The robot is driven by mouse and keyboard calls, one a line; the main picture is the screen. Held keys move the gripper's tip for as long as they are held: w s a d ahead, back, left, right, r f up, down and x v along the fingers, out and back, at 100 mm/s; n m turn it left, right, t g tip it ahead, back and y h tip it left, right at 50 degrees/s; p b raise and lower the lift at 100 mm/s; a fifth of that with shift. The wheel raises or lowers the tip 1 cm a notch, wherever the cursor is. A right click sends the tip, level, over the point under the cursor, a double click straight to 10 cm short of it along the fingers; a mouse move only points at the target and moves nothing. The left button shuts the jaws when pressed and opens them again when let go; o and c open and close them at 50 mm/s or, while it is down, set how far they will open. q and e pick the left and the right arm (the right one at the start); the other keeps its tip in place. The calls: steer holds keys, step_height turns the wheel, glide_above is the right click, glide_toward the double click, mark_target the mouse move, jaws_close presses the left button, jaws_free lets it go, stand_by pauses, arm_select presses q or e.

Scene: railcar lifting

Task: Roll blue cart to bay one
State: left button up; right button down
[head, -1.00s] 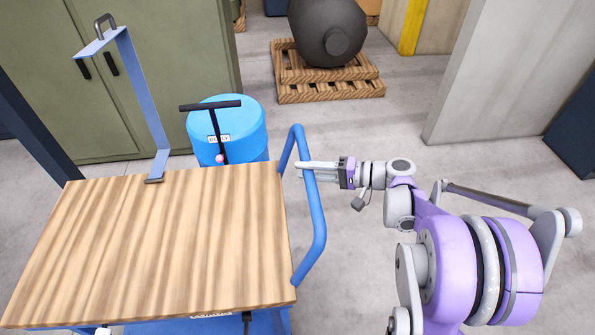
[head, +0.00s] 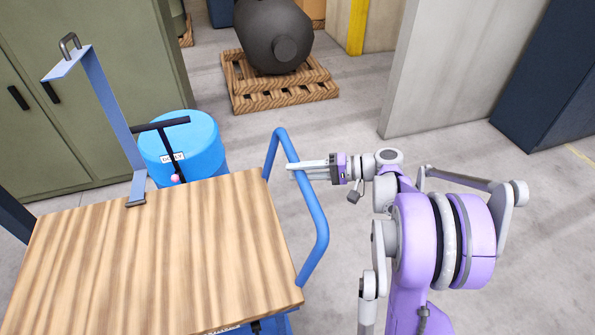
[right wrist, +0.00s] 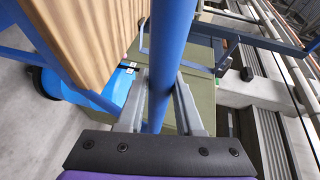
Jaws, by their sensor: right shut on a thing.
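The blue cart has a wooden deck (head: 165,255) and a bent blue tube handle (head: 318,232) at its right end. My right gripper (head: 292,165) is shut on the upper part of this handle. In the right wrist view the blue tube (right wrist: 172,60) runs between the two fingers of the gripper (right wrist: 160,95). A blue bracket (head: 108,105) with a dark loop on top stands at the deck's far left edge. My left gripper is not in view. No bay marking can be made out.
A bright blue drum (head: 190,140) with a black T-bar in front stands just behind the cart. Green cabinets (head: 95,75) are at the left. A dark tank (head: 272,35) sits on wooden pallets (head: 280,95). A pale wall (head: 450,65) stands right; open floor lies between.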

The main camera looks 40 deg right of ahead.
steer(key=c, duration=0.6)
jaws_free()
steer(key=shift+d, duration=0.1)
steer(key=v, duration=1)
steer(key=shift+s+d+r, duration=0.1)
steer(key=shift+s+d, duration=0.15)
